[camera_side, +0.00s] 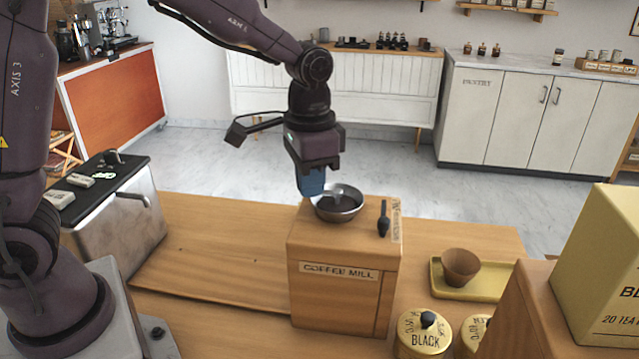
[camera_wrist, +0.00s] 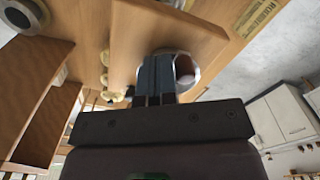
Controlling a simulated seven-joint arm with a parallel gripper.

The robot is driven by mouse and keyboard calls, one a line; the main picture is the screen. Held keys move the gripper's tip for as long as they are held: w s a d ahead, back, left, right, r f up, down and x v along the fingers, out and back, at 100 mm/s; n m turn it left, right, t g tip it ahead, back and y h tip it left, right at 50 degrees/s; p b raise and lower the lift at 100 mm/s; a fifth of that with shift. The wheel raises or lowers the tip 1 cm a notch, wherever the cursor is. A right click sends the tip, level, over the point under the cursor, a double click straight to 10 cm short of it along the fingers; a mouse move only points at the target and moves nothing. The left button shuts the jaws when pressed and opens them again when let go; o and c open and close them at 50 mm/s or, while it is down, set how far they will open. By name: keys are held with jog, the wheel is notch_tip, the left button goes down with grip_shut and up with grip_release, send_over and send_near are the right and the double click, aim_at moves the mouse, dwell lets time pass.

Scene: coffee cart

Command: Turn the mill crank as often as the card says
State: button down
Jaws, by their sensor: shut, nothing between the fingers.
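The wooden coffee mill (camera_side: 343,305) stands on the counter, with a label on its front. A metal bowl (camera_side: 351,213) sits on its top. A black handle-like piece, perhaps the crank (camera_side: 384,222), lies on the mill top to the right of the bowl. A small card or label (camera_side: 396,212) is at the top's right edge; its writing is too small to read. My gripper (camera_side: 312,192) is shut and empty, its blue fingertips at the bowl's left rim; contact cannot be told. In the wrist view the fingers (camera_wrist: 156,72) cover part of the round rim (camera_wrist: 193,72).
A yellow tray (camera_side: 485,292) with a brown cup (camera_side: 461,266) is right of the mill. A canister marked BLACK (camera_side: 424,335) stands in front. A large yellow box (camera_side: 600,270) is at the right edge. A metal machine (camera_side: 125,225) is at left; the counter between is clear.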

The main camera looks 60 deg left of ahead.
jog(key=shift+s+d, duration=0.3)
jog(key=shift+d, duration=0.05)
notch_tip(320, 180, up, 7)
dwell(0.7)
jog(key=s+a+r+n+t, duration=0.1)
jog(key=s+a+t, duration=0.1)
jog(key=s, duration=0.6)
jog(key=s+a+r+n+t, duration=0.2)
jog(key=s+t, duration=0.1)
jog(key=s, duration=0.5)
jog(key=shift+s+t, duration=0.2)
jog(key=shift+t, duration=0.1)
